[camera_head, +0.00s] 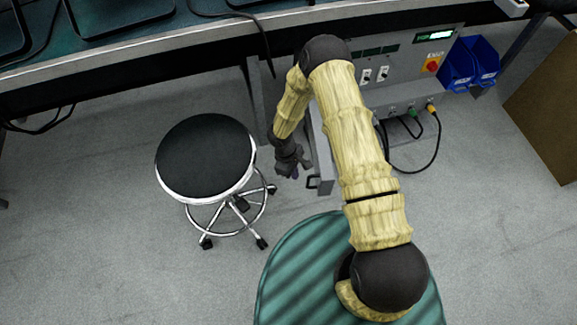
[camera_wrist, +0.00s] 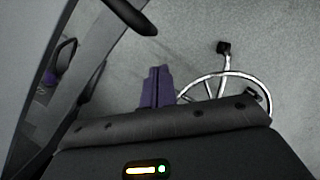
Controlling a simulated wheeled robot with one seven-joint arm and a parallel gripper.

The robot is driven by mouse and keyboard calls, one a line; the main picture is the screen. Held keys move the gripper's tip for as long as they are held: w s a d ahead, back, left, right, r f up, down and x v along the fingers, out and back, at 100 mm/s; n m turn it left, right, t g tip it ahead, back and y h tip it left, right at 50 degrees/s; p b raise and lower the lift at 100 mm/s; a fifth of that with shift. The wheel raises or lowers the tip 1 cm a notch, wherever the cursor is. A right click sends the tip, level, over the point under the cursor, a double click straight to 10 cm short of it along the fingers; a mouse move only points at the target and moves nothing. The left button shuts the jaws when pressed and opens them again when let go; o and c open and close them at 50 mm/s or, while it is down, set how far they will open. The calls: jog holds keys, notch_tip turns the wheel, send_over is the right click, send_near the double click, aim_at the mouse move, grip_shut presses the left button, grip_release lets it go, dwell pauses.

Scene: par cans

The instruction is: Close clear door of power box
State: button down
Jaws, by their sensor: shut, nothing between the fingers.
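The power box (camera_head: 405,75) is a grey unit under the bench, with a green display, switches and a red knob on yellow. Its door (camera_head: 320,150) stands open, sticking out from the box's left side towards me, with a dark handle (camera_head: 313,183) at its near end. My arm hides part of the door and box. My gripper (camera_head: 294,170) is just left of the door, near the handle end; I cannot tell if it touches. In the wrist view the gripper's purple fingers (camera_wrist: 157,85) are together and empty, and a pale panel, likely the door (camera_wrist: 25,60), fills the left.
A black round stool (camera_head: 205,157) stands left of my gripper; its chrome ring (camera_wrist: 268,88) shows in the wrist view. Blue bins (camera_head: 470,63) hang right of the box. Cables loop below it. A brown board (camera_head: 550,110) is far right. The bench edge (camera_head: 150,48) runs above.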

jog(key=shift+s+d+r, duration=0.1)
jog(key=shift+s+d, duration=0.25)
jog(key=shift+d, duration=0.3)
jog(key=shift+s+d+r, duration=0.1)
jog(key=shift+s+d, duration=0.2)
jog(key=shift+d, duration=0.35)
jog(key=shift+a, duration=0.1)
jog(key=shift+d+f, duration=0.1)
jog(key=shift+d, duration=0.1)
